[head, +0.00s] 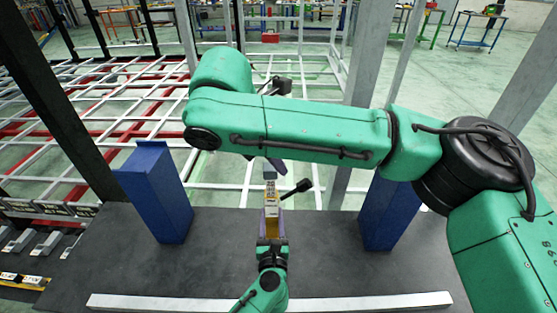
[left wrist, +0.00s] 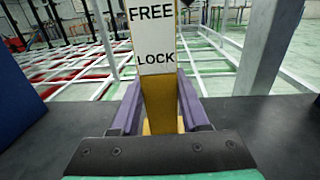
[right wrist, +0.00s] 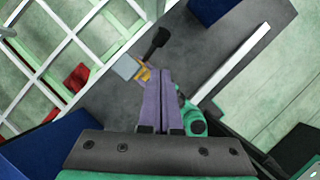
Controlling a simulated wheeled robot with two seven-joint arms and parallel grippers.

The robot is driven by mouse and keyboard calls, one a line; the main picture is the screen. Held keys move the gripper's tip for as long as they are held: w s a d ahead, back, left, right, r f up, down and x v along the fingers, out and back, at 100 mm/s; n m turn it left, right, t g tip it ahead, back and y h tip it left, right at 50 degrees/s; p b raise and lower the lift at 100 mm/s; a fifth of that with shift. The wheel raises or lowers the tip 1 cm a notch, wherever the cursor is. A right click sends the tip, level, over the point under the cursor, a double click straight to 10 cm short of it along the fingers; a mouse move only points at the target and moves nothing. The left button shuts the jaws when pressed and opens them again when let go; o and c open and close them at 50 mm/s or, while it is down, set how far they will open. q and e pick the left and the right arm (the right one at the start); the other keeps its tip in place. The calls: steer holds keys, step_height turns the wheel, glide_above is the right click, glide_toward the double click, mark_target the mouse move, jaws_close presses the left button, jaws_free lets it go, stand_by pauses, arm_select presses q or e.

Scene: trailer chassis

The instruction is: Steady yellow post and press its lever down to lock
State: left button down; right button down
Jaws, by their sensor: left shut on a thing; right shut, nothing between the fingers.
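The yellow post (head: 271,222) stands upright at the middle of the dark bench, with a white label near its top. In the left wrist view the label (left wrist: 155,38) reads FREE above LOCK. The lever (head: 301,187), with a black knob, sticks out to the right of the post top and slightly up; it also shows in the right wrist view (right wrist: 157,42). My left gripper (left wrist: 156,98) is shut around the post below the label. My right gripper (right wrist: 160,72) is shut and empty, above the post top beside the lever; my right arm mostly hides it in the head view.
Blue blocks stand at the left (head: 156,195) and right (head: 386,218) of the bench (head: 220,255). A white bar (head: 270,302) lies along the near edge. A white and red chassis frame (head: 90,110) stretches behind. My right arm crosses above the post.

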mark_target(300, 187)
steer(key=x, duration=0.6)
steer(key=w+d+x, duration=0.1)
steer(key=x, duration=0.2)
steer(key=shift+w+d, duration=0.1)
steer(key=shift+d, duration=0.05)
